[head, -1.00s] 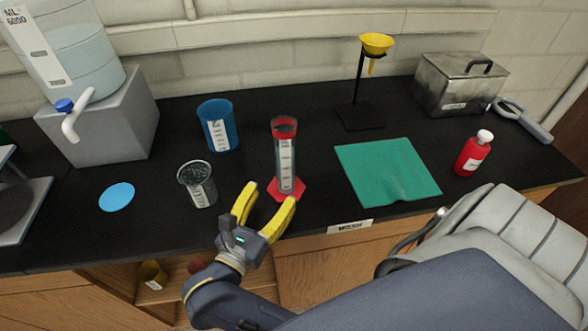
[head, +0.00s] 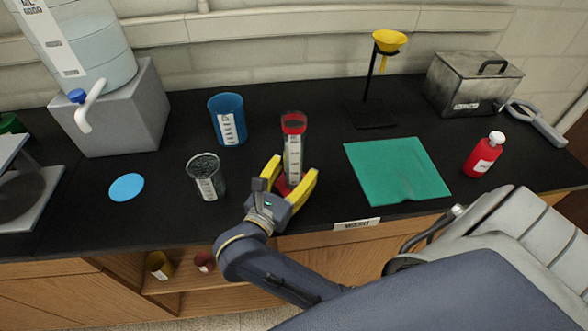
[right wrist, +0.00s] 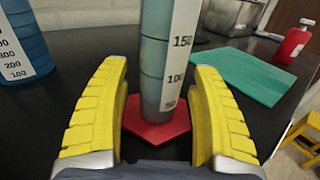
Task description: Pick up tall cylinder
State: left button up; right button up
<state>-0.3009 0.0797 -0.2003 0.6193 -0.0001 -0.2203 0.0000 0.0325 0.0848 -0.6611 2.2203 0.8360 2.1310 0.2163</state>
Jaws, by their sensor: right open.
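The tall cylinder (head: 293,150) is a clear graduated cylinder with a red collar near the top and a red base. It stands upright on the black bench. My right gripper (head: 290,173) is open, with its yellow fingers on either side of the cylinder's lower part. In the right wrist view the cylinder (right wrist: 168,55) stands between and slightly beyond the open fingertips (right wrist: 160,80), with gaps on both sides. Its red base (right wrist: 160,130) rests on the bench; its top is out of that view. My left gripper is not in view.
A clear beaker (head: 206,176) and a blue beaker (head: 227,119) stand left of the cylinder. A green mat (head: 397,170) lies to the right. A funnel stand (head: 376,112), metal box (head: 470,84) and red bottle (head: 483,155) stand farther right. A blue disc (head: 126,187) lies left.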

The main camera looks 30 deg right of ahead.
jog(key=shift+c, duration=0.3)
jog(key=c, duration=1.3)
jog(key=shift+r, duration=0.15)
